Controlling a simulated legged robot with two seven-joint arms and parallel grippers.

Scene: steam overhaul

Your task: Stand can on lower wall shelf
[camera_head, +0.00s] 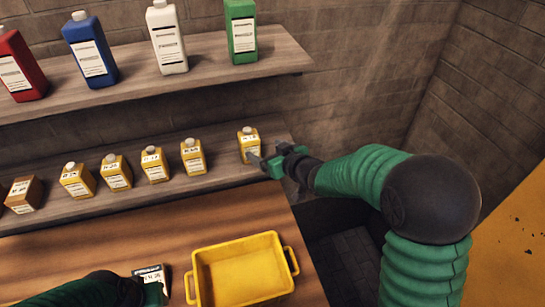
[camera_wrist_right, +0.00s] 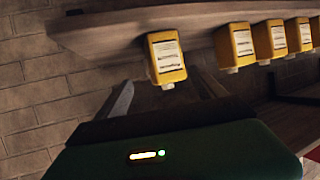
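A small yellow can (camera_head: 249,144) stands upright at the right end of the lower wall shelf (camera_head: 225,174). My right gripper (camera_head: 259,161) is at its front right side. In the right wrist view, which looks upside down, the can (camera_wrist_right: 166,58) sits just beyond the fingertips. The two fingers (camera_wrist_right: 163,92) are spread apart with nothing between them.
Several more small cans (camera_head: 154,164) stand in a row to the left on the lower shelf. Large bottles (camera_head: 167,36) stand on the upper shelf (camera_head: 200,75) above. A yellow tray (camera_head: 243,239) with handles sits on the wooden bench (camera_head: 130,232). A brick wall is at the right.

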